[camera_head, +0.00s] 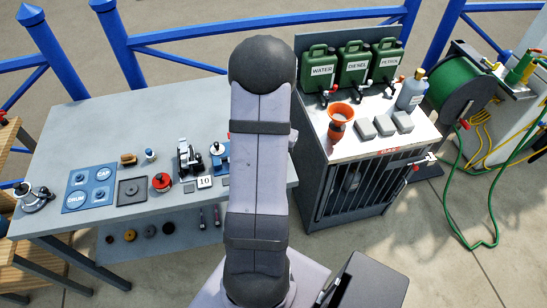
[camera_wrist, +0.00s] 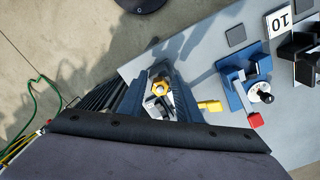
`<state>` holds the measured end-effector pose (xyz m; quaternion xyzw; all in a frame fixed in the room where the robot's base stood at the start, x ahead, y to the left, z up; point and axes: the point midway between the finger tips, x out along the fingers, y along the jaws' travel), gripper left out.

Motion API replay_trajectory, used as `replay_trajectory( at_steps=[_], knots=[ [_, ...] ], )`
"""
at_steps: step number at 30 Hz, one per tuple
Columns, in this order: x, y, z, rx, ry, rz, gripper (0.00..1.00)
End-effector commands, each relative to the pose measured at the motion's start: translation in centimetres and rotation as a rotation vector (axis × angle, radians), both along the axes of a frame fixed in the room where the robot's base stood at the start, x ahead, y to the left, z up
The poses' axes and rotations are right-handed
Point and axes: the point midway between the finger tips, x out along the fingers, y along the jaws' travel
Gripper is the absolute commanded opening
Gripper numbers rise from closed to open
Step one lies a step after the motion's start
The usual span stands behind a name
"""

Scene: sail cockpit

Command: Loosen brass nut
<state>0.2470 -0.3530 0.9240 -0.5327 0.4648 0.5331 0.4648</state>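The brass nut (camera_wrist: 160,88) shows in the wrist view as a small yellow hexagon on a pale metal fitting (camera_wrist: 158,104). My gripper (camera_wrist: 157,74) has its two dark fingers apart, one on each side of the nut in the picture. I cannot tell how far the tips are above the nut, and no contact is clear. In the head view my own arm hides the nut and the gripper.
A blue clamp-like device (camera_wrist: 240,88) with a red end stands to the right, near a yellow block (camera_wrist: 210,106). The grey workbench (camera_head: 85,125) holds several parts. A cabinet (camera_head: 350,180) with green jerrycans (camera_head: 354,64) stands right of my arm.

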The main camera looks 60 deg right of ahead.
Motion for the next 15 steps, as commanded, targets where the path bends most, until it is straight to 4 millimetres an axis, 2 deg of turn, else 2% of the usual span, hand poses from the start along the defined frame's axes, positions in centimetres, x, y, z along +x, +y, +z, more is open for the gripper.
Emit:
replay_trajectory(
  at_steps=[4, 15],
  knots=[
    [0.00, -0.02, 0.08, -0.001, 0.000, -0.118, 0.30],
    [0.00, 0.00, 0.08, 0.000, 0.000, -0.241, 0.30]
  ],
)
